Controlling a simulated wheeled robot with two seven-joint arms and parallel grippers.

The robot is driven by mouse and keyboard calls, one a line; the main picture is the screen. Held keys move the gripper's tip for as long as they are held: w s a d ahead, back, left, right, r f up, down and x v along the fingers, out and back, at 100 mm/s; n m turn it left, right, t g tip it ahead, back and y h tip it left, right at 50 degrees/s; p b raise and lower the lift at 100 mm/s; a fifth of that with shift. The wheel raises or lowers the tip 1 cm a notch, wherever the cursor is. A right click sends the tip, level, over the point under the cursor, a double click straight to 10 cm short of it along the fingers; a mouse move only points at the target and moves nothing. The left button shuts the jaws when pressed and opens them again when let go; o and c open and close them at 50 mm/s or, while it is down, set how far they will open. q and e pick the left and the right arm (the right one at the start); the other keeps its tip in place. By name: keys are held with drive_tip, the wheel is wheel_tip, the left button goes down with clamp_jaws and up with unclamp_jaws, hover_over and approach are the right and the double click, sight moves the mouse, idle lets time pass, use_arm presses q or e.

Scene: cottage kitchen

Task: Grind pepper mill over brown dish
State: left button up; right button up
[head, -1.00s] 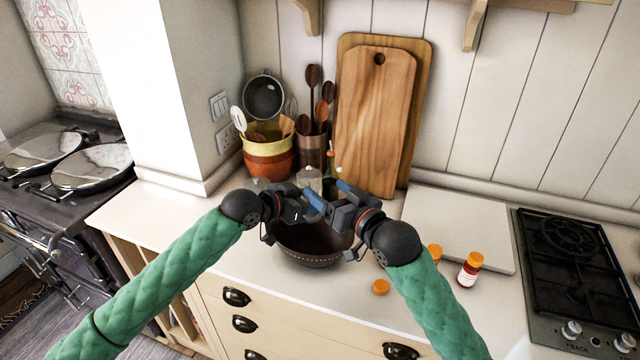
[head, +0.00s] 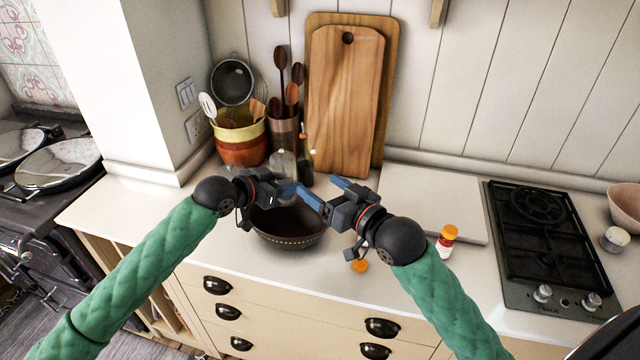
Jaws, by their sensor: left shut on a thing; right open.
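The brown dish (head: 289,235) is a dark round bowl with a dotted rim, standing on the counter near its front edge. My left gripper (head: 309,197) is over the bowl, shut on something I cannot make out. No pepper mill can be clearly picked out; it may be hidden between the grippers. My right gripper (head: 336,193) is open, just right of the left one, above the bowl's right side. Its fingers point left, and their tips overlap the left gripper's in the picture, so I cannot tell whether they touch.
Behind the bowl are a glass jar (head: 283,163), a dark bottle (head: 306,160), a utensil pot (head: 241,143) and wooden boards (head: 345,100). An orange-capped jar (head: 446,241) and an orange lid (head: 360,266) are at right, near a white slab (head: 430,205) and a hob (head: 548,245).

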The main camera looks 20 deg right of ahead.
drive_tip(key=w+d+f+n+g+h, duration=0.2)
drive_tip(key=w+d+f, duration=0.1)
drive_tip(key=w+d, duration=0.4)
drive_tip(key=w+d+f+n+g+h, duration=0.1)
drive_tip(key=w+d+f+h, duration=0.15)
drive_tip(key=w+d, duration=0.4)
drive_tip(key=w+d+r+n+g+h, duration=0.1)
drive_tip(key=w+d+n+g, duration=0.15)
drive_tip(key=d, duration=0.85)
drive_tip(key=w+d+r+n+g+h, duration=0.15)
drive_tip(key=w+d, duration=0.25)
drive_tip(key=d, duration=0.7)
drive_tip(key=w+a+r+n+g+y, duration=0.1)
drive_tip(key=w+a+r+n+y, duration=0.15)
drive_tip(key=a, duration=0.65)
drive_tip(key=n+g+h, duration=0.2)
drive_tip(key=n+g, duration=0.7)
drive_tip(key=n, duration=0.2)
approach(282, 153)
wheel_tip(282, 153, down, 10)
drive_tip(key=shift+s+f, duration=0.1)
drive_tip(key=shift+f, duration=0.05)
